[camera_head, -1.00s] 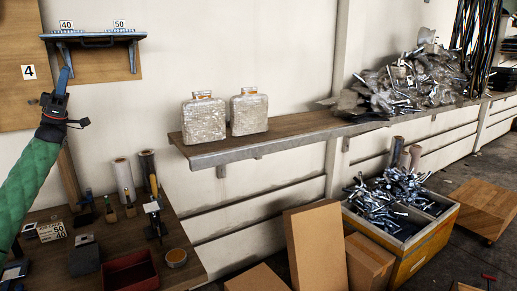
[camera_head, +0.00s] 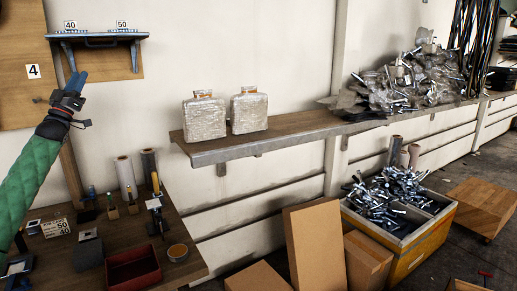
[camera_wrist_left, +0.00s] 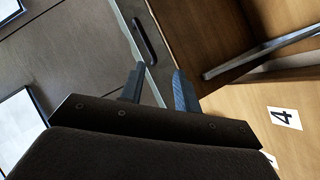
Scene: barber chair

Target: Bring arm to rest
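My left gripper (camera_head: 76,80) is at the upper left of the head view, at the end of my green-sleeved arm. It is raised in front of the wall, just below the small blue-edged shelf (camera_head: 105,38) as seen there. My right gripper is not in view.
A wooden panel with a "4" label (camera_head: 34,71) is left of the gripper. Below is a workbench with a red tray (camera_head: 132,270). A long wall shelf (camera_head: 270,139) holds two wrapped bottles (camera_head: 205,117). Cardboard boxes (camera_head: 315,245) and a yellow crate (camera_head: 420,250) stand at right.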

